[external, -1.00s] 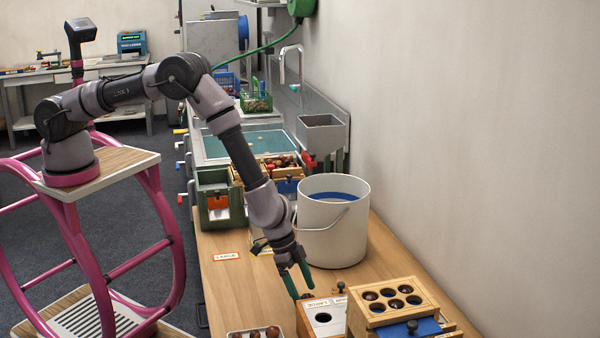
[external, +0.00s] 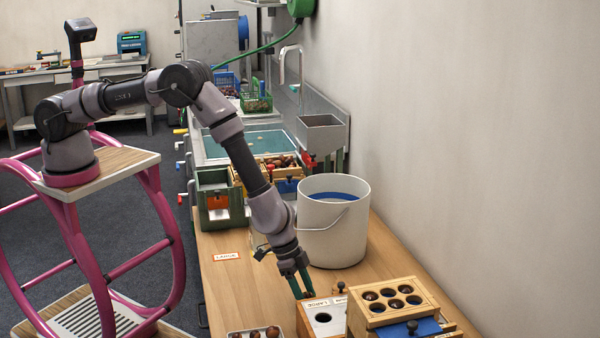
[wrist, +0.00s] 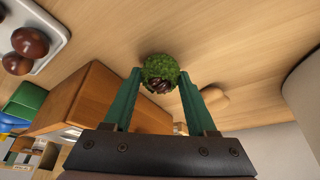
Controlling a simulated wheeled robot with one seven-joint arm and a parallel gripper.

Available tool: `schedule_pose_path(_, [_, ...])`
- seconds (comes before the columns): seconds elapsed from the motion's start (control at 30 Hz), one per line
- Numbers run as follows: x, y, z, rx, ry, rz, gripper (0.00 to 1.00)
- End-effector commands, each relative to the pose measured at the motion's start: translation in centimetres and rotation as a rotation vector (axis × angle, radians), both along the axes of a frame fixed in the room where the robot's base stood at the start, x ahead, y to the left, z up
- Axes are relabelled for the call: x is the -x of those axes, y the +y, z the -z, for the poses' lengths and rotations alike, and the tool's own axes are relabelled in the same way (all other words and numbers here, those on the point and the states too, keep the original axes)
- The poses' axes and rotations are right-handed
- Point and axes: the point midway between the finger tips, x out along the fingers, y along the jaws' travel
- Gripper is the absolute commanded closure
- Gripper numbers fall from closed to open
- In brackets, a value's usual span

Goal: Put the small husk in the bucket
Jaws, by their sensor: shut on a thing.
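The small husk (wrist: 159,70) is green and spiky, with brown chestnuts showing in its opening. My gripper (wrist: 160,82) is shut on it, with the husk between the green fingertips in the wrist view. In the external view my gripper (external: 302,294) points down just behind the box labelled LARGE, and the husk is too hidden there to make out.
The wooden box (external: 309,324) with a round hole stands close to my gripper. A wooden rack (external: 436,306) with several chestnut holes is at the right. A white tray (wrist: 60,45) holds chestnuts at the front.

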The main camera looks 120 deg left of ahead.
Motion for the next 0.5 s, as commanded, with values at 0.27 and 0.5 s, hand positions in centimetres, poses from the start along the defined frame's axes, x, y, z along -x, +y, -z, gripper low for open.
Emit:
schedule_pose_path(0.27, [-0.1,0.0,-5.5,-0.001,-0.005,0.000,1.00])
schedule_pose_path(0.5, [-0.1,0.0,-9.5,-0.001,-0.003,0.001,1.00])
